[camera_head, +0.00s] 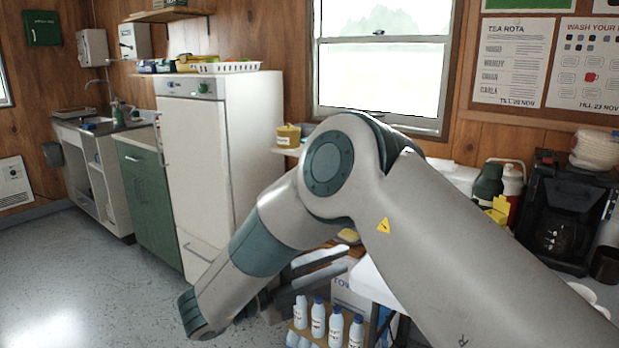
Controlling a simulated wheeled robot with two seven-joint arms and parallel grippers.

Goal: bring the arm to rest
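My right arm comes in from the lower right, bends at a high elbow in the middle of the view and runs down to the lower left. Its wrist folds back behind the forearm. My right gripper (345,260) shows partly there, with two grey fingers pointing right and a gap between them. I see nothing held in it. It is near the edge of a white-topped table, above several white bottles (335,325); I cannot tell whether it touches anything. The forearm hides part of the gripper's body. My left gripper is not in view.
A white fridge (225,150) stands left of the arm, beside a green cabinet (147,195) and a sink unit. At the right are a black coffee maker (560,215), a flask (489,182) and a yellow item (497,209). The floor (90,285) at lower left is clear.

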